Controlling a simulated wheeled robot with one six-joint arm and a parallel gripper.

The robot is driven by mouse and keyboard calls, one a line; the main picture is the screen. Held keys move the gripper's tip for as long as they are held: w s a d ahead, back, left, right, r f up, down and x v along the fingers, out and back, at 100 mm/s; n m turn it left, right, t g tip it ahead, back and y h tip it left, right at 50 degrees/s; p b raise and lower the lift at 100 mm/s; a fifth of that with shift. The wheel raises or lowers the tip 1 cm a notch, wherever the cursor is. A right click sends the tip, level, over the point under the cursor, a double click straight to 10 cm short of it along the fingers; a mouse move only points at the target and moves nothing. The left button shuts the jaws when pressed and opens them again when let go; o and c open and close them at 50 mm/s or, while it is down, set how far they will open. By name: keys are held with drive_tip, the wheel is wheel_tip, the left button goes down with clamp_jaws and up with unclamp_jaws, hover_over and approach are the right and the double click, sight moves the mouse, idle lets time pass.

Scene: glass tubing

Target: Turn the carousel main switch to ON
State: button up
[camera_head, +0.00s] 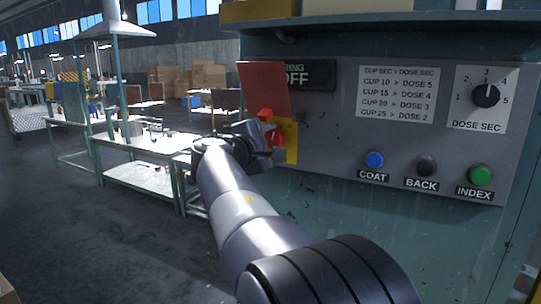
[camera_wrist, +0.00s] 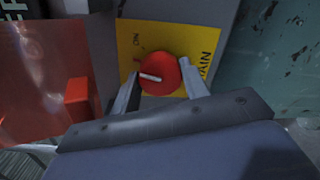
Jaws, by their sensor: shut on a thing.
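The main switch is a round red knob (camera_wrist: 170,75) with a white pointer line, on a yellow plate (camera_wrist: 148,32) with black lettering seen turned in the wrist view. The pointer line lies toward the left of the knob in that view; I cannot tell for sure which position it marks. My gripper (camera_wrist: 160,90) has one finger on each side of the knob and is shut on it. In the head view, the yellow plate (camera_head: 291,141) shows beside my gripper (camera_head: 272,146), and my wrist partly hides the switch.
A red flap (camera_head: 263,88) stands out left of the switch, partly covering a dark OFF sign (camera_head: 312,75). It shows close by in the wrist view (camera_wrist: 35,75), with a red block (camera_wrist: 77,99). Right are COAT (camera_head: 374,160), BACK (camera_head: 426,166), INDEX (camera_head: 480,175) buttons and a dose dial (camera_head: 486,96).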

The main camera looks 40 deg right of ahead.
drive_tip(key=m+b, duration=0.3)
drive_tip(key=m, duration=0.1)
drive_tip(key=shift+f+b, duration=0.2)
drive_tip(key=shift+b, duration=0.2)
drive_tip(key=shift+r+m+b, duration=0.15)
drive_tip(key=shift+m+b, duration=0.65)
drive_tip(key=shift+m, duration=0.1)
drive_tip(key=o, duration=1)
drive_tip(key=shift+t, duration=0.3)
drive_tip(key=shift+r, duration=0.1)
drive_tip(key=shift+r, duration=0.1)
